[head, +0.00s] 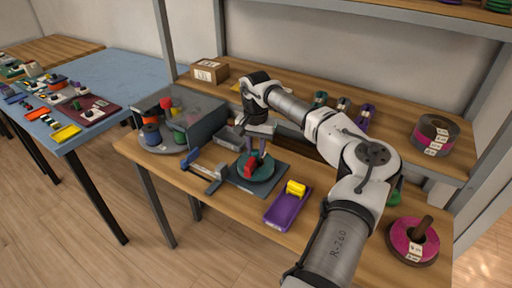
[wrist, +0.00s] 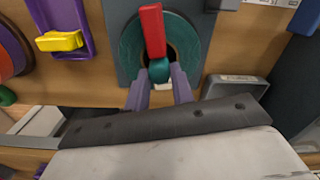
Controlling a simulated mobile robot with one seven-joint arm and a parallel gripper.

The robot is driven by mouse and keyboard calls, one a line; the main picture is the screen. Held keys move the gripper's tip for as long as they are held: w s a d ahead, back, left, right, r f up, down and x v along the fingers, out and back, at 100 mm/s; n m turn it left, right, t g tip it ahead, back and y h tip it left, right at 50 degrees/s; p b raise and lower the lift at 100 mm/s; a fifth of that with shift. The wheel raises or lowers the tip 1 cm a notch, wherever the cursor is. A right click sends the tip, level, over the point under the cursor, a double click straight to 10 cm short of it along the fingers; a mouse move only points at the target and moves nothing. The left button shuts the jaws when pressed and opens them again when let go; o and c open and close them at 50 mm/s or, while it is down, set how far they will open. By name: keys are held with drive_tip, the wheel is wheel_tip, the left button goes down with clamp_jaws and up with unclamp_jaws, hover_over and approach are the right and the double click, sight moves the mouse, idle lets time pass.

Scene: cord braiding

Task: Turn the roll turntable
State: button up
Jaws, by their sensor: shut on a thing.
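A dark green round disc (head: 264,173) sits on a dark grey base plate (head: 236,180) on the wooden bench. A red bar (head: 250,168) stands out over the disc; it also shows in the wrist view (wrist: 152,30). My gripper (head: 259,153) points down over this disc. In the wrist view its purple fingers (wrist: 160,82) are shut on a small teal knob (wrist: 159,70) at the red bar's near end. The fingers hide part of the disc. A round grey tray (head: 151,149) with several coloured rolls stands at the bench's left, apart from my gripper.
A blue and grey clamp-like tool (head: 205,176) lies left of the plate. A purple tray (head: 287,210) with a yellow piece (head: 296,188) is at right. A dark grey housing (head: 205,122) stands behind the rolls. A pink roll (head: 413,240) sits far right.

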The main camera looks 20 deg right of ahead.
drive_tip(key=o, duration=1)
drive_tip(key=shift+r, duration=0.15)
wheel_tip(320, 180, up, 14)
drive_tip(key=shift+f+b, duration=0.2)
drive_tip(key=shift+b, duration=0.95)
drive_tip(key=shift+a, duration=0.15)
